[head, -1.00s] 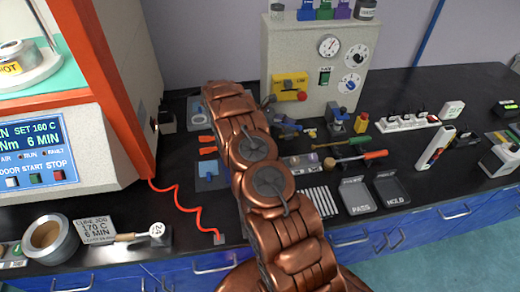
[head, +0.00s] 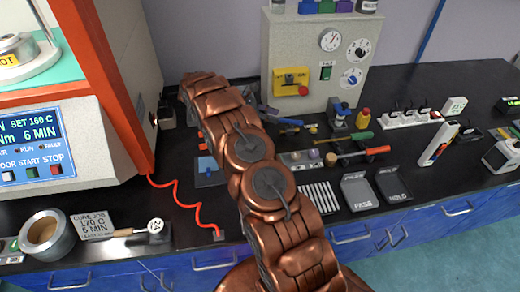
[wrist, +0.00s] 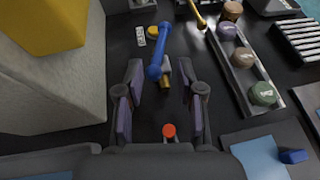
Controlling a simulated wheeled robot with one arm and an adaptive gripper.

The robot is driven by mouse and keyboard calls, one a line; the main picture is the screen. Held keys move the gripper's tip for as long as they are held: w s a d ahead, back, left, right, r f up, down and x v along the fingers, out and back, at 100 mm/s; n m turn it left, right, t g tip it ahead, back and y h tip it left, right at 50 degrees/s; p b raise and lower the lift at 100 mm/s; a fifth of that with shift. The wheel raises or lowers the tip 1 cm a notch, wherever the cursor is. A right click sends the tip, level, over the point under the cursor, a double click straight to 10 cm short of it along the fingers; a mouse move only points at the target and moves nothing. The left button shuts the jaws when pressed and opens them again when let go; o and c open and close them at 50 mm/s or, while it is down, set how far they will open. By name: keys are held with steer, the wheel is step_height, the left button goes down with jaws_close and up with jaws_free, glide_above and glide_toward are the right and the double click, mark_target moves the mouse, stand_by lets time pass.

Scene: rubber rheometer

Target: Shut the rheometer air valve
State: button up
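The air valve shows in the wrist view as a long blue lever (wrist: 158,52) on a small brass body (wrist: 166,82). The lever points away from me and leans slightly right. My gripper (wrist: 161,75) is open, with one finger on each side of the valve's near end. I see gaps between the fingers and the valve, and no clear contact. A red round cap (wrist: 169,130) lies nearer, between the finger bases. In the head view the blue lever (head: 290,121) shows just right of my arm, below the grey cabinet. My arm hides most of the gripper and valve body there.
The grey cabinet (head: 343,75) with a yellow panel (head: 291,80) stands close behind the valve. A rack with several capped jars (wrist: 244,54) lies to the right. The orange-framed rheometer (head: 118,95) stands left. Trays (head: 358,193) lie at the front right.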

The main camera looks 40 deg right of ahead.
steer(key=s+a+r+m+t+y+b, duration=0.2)
steer(key=s+a+r, duration=0.3)
steer(key=s+a, duration=0.3)
steer(key=s+a+r+m+t+y+b, duration=0.2)
steer(key=s+a+r, duration=0.3)
steer(key=s+a, duration=0.3)
steer(key=shift+s+a+y+b, duration=0.45)
steer(key=shift+a+b, duration=0.4)
steer(key=shift+a, duration=1)
steer(key=shift+w+r, duration=0.1)
steer(key=shift+o, duration=0.3)
